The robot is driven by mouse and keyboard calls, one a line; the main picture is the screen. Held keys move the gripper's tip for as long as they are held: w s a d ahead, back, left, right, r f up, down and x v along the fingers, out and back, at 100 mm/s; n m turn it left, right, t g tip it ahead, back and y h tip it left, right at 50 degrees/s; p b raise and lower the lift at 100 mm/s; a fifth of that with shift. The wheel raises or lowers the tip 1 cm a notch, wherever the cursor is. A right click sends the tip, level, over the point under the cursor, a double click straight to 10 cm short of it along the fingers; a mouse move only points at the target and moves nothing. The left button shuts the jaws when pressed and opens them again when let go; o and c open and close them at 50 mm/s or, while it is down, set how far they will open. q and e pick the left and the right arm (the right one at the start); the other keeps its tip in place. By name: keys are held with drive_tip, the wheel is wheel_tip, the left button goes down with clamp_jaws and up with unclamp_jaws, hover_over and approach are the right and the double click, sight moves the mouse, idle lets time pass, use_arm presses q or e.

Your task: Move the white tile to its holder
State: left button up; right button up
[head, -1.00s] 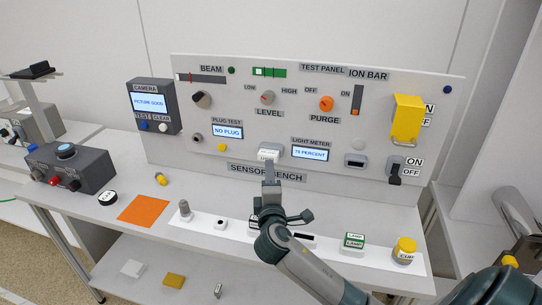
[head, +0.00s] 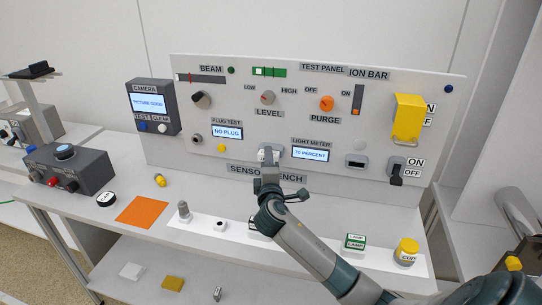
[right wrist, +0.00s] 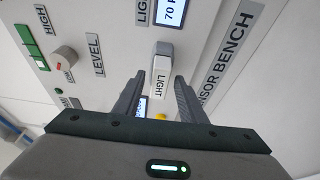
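A flat white square (head: 131,270), which looks like the white tile, lies on the lower shelf at the left in the head view. A white block marked LIGHT (right wrist: 161,75) juts from the panel below the light meter. My right gripper (head: 268,163) is at this block. In the right wrist view, its two fingers (right wrist: 160,82) are apart, one on each side of the block's near end, with narrow gaps showing. The gripper hides most of the block in the head view. I cannot tell which part is the tile's holder. My left gripper is not in view.
The upright test panel (head: 330,90) with knobs and switches stands behind the bench. A white strip on the bench holds a grey post (head: 184,212), a green-labelled lamp box (head: 355,243) and a yellow-topped cup (head: 406,251). An orange mat (head: 142,211) lies at left.

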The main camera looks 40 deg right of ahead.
clamp_jaws()
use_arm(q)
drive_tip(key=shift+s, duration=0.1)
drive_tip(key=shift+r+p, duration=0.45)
use_arm(e)
drive_tip(key=shift+s+a, duration=0.55)
drive_tip(key=shift+a, duration=0.1)
idle(0.6)
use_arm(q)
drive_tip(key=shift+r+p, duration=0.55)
use_arm(e)
drive_tip(key=shift+s+a, duration=1.1)
drive_tip(key=shift+a, duration=0.15)
